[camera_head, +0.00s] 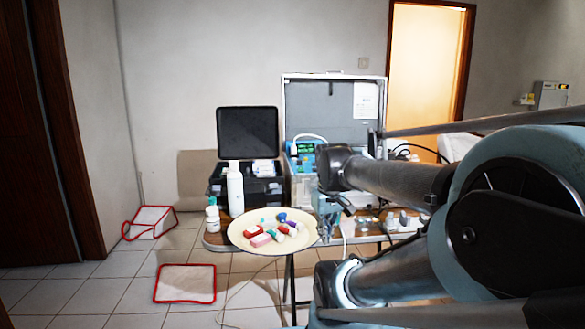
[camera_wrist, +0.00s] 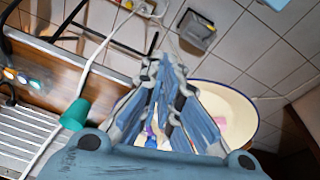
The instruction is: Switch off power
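No part is clearly marked as the power switch. In the wrist view a grey box with a dark panel (camera_wrist: 197,28) lies on the tiled floor, and a white socket or plug piece (camera_wrist: 148,8) with a cable is at the top edge. My arm hides part of the table in the head view.
A cream plate (camera_head: 247,224) holds small coloured items at the table's front. A white bottle (camera_head: 235,190) and black case (camera_head: 247,133) stand behind it. Cables hang to the floor. Red-edged mats (camera_head: 185,283) lie left. A grey wall box (camera_head: 550,96) is at right.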

